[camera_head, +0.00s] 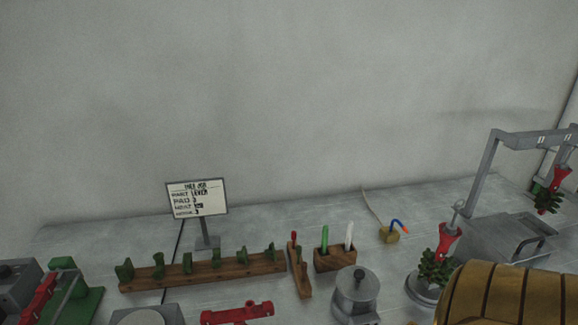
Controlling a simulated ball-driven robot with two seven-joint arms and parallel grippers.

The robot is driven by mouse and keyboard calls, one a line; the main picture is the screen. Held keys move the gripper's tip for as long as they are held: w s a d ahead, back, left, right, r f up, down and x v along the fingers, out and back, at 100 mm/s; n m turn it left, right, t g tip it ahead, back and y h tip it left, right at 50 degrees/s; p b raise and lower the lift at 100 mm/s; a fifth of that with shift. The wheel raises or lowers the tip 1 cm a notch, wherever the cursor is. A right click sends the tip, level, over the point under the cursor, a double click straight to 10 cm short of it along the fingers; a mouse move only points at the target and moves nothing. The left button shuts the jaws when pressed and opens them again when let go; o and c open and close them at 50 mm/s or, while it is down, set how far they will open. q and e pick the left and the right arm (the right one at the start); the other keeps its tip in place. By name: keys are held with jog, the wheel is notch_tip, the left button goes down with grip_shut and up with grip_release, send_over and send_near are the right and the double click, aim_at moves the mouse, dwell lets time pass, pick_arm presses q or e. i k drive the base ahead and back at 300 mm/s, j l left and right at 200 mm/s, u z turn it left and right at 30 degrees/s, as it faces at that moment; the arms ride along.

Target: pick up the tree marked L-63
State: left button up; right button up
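Two wax-tree-like pieces, each with a red cup and a green branching cluster, are in the head view. One tree (435,267) stands at the right front, with its green cluster over a round grey base. The other tree (551,191) hangs at the far right near the end of a grey arm-shaped stand. I cannot read a mark L-63 on either. Neither of my grippers is in view.
A wooden rack (203,272) with green pieces lies mid-bench, a sign (197,198) behind it. A wooden block (336,259) holds sticks. A grey pot (356,295) and a red tool (237,313) stand in front. A gold banded shape (512,292) covers the lower right.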

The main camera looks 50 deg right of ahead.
aim_at(429, 269)
jog(key=z, duration=2.6)
jog(key=k+l+z, duration=0.1)
jog(key=k+l, duration=0.2)
jog(key=k, duration=0.05)
